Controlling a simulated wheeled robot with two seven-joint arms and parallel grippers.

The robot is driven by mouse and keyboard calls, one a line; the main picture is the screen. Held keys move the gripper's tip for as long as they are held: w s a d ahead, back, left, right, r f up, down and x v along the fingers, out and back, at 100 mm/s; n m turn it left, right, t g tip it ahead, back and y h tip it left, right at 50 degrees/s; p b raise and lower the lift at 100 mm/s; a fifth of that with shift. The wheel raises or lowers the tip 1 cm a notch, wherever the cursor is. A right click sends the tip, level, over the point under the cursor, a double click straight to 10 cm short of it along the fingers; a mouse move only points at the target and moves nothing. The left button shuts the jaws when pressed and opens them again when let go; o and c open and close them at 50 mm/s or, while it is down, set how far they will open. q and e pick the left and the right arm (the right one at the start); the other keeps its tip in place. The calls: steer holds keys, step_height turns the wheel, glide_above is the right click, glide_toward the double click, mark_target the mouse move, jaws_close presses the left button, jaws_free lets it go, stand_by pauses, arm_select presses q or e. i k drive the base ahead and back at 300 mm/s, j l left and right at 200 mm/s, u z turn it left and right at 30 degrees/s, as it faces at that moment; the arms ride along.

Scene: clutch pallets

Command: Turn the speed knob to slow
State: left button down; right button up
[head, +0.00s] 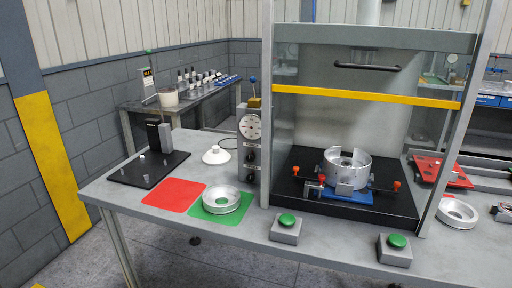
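A grey upright control box (242,166) stands on the table, left of the guarded press. A round white dial gauge (250,126) is on its upper front. Below the gauge are two small dark knobs, an upper one (250,155) and a lower one (249,176). Their labels and pointer directions are too small to read, so I cannot tell which is the speed knob or how it is set. Neither of my grippers is in view.
A guard with a yellow bar (366,97) stands right of the box, over a metal ring fixture (347,170). Green buttons (287,220) (397,241) sit at the front. A metal ring lies on a green mat (238,212), beside a red mat (174,195).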

mark_target(251, 178)
steer(key=j+z, duration=0.1)
steer(key=z, duration=0.7)
steer(key=j+z, duration=0.35)
steer(key=k+j+z, duration=0.15)
steer(key=j+z, duration=0.25)
steer(key=k+j+z, duration=0.1)
steer(key=j+z, duration=0.25)
steer(key=k+j+z, duration=0.15)
steer(key=k+j, duration=0.15)
steer(key=j, duration=0.25)
steer(key=k+j+z, duration=0.15)
steer(key=k+j, duration=0.25)
steer(key=j, duration=0.15)
steer(key=k+j+z, duration=0.15)
steer(key=k+j, duration=0.2)
steer(key=j, duration=0.15)
steer(key=k+j, duration=0.55)
steer(key=j, duration=0.1)
